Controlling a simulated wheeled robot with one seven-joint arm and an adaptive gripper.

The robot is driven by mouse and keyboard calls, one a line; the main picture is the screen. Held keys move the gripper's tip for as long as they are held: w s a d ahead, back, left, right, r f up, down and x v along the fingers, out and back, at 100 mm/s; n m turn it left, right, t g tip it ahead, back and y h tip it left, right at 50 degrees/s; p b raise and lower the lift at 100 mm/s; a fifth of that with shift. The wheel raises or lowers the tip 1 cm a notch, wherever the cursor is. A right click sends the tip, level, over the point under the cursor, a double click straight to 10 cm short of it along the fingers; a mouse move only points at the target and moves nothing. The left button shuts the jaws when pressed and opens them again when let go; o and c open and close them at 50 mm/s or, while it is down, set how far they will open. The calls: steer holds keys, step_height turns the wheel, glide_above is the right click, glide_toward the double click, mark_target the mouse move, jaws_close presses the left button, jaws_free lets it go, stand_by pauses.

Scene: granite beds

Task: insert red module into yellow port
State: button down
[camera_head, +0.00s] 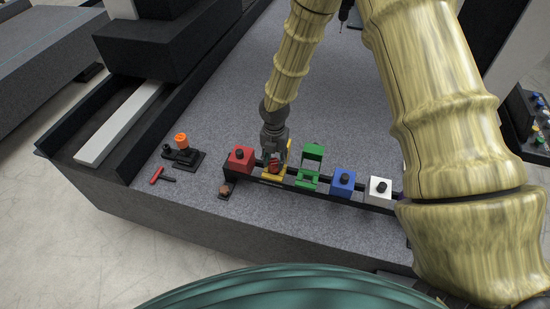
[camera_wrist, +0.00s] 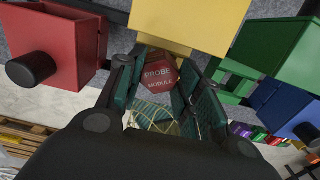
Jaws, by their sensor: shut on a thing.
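The red module (camera_wrist: 158,76), marked "PROBE MODULE", is between the fingers of my gripper (camera_wrist: 160,100) in the wrist view. My gripper (camera_head: 274,160) is shut on it. The yellow port (camera_wrist: 190,22) is right beyond the module in the wrist view. In the head view the yellow port (camera_head: 283,173) is on the dark rail, between a red block and a green port, and my gripper covers much of it. The red module (camera_head: 274,165) shows as a small red patch there. I cannot tell how far the module is inside the port.
On the rail are a red block with a black knob (camera_head: 240,158), a green port (camera_head: 308,178), a blue block (camera_head: 342,183) and a white block (camera_head: 378,191). A red T-handled tool (camera_head: 160,176) and an orange-topped fixture (camera_head: 182,150) lie left. The granite behind is clear.

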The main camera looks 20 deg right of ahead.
steer(key=c, duration=0.9)
jaws_free()
steer(key=shift+r+p, duration=2.45)
steer(key=shift+r, duration=0.55)
step_height(320, 180, up, 12)
